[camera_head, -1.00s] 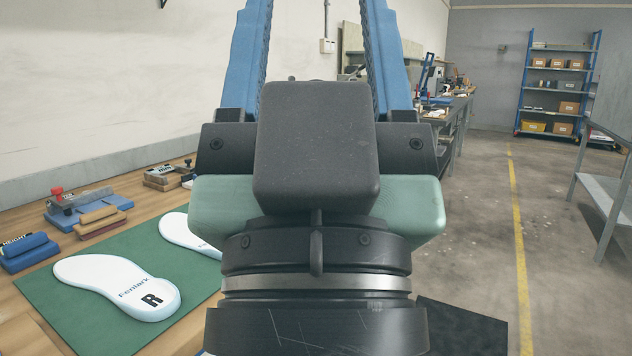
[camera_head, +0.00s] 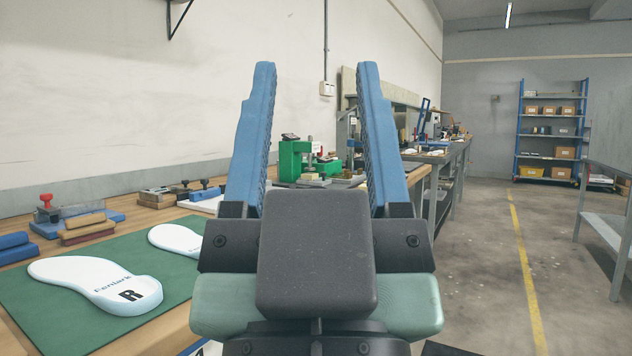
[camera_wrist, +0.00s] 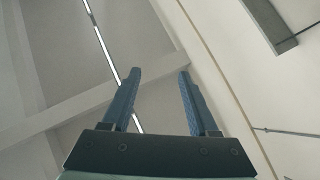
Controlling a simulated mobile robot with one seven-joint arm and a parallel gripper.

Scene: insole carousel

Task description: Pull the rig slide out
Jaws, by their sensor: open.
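My gripper (camera_head: 317,132) stands upright in the middle of the head view, its two blue fingers wide apart with nothing between them. In the wrist view, my gripper (camera_wrist: 158,90) points up toward the ceiling and wall, and both fingers are empty. A green rig (camera_head: 294,160) with a clamp and small metal parts stands on the bench behind the fingers, seen partly through the gap. My gripper is apart from it. I cannot make out the rig slide for certain; the gripper body hides the lower part of that area.
A wooden bench along the left wall holds a green mat (camera_head: 70,262) with a white insole marked R (camera_head: 95,284) and a second insole (camera_head: 176,240). Blue and wooden fixtures (camera_head: 80,226) stand behind. Open floor lies at right, with a blue shelf rack (camera_head: 552,130) far back.

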